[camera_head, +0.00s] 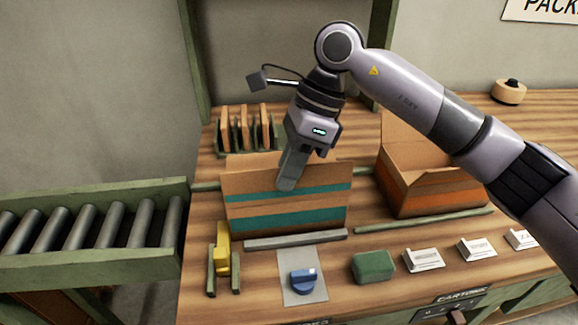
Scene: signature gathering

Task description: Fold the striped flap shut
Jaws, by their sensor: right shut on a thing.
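The striped flap (250,216) is a brown cardboard panel with teal stripes, at the centre of the head view. It faces me at the front of a cardboard carton, most of which is hidden behind it; part of the carton's brown back edge (252,161) shows above. The fingers cover a little of the upper teal stripe. My left gripper is not in view.
An open carton with an orange band (437,200) stands to the right. In front are a grey bar (295,239), a blue-handled thing (303,281), a green block (373,266) and a yellow tool (222,248). A rack of brown panels (245,128) stands behind. A roller conveyor (90,265) adjoins at left.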

